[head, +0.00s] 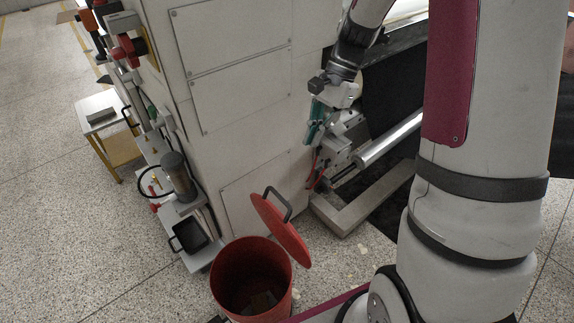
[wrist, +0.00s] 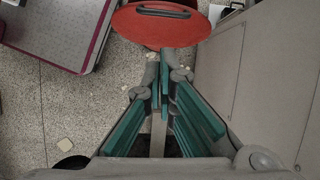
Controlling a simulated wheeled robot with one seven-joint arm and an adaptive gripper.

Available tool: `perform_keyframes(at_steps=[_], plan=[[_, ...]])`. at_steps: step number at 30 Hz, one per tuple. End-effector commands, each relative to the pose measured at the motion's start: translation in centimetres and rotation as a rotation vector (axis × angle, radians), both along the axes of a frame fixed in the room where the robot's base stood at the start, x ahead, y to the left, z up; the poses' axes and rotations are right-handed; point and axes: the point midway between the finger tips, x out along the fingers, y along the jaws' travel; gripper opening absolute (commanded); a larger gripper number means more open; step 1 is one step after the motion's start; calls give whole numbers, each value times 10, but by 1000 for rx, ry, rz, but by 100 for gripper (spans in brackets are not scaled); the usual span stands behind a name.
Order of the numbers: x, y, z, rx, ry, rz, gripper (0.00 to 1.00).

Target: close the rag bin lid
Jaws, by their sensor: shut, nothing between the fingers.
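The red rag bin (head: 222,270) stands on the floor at the bottom centre of the head view, with its mouth open. Its round red lid (head: 283,236) stands steeply tilted at the bin's right far side, with a dark handle (head: 277,203) on it. My gripper (head: 312,138) is above and beyond the lid, beside the machine's side panel, apart from the lid. In the wrist view, the teal fingers of my gripper (wrist: 165,62) are together and empty. The lid (wrist: 160,30) and its handle (wrist: 164,11) show past the fingertips at the top.
A large pale machine cabinet (head: 240,90) stands just left of my gripper. A metal roller (head: 390,140) and frame are to its right. A black tray (head: 188,236) and hand tools line the cabinet's left side. Speckled floor (head: 90,240) is open at left.

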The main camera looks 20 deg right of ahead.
Motion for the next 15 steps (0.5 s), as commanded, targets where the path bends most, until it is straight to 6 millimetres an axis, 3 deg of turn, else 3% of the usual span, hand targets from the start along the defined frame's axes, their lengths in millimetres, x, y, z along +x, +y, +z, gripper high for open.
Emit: perform_keyframes(at_steps=[7, 15], plan=[[11, -9, -23, 12, 37, -79, 0], [6, 5, -55, 12, 40, -77, 0]])
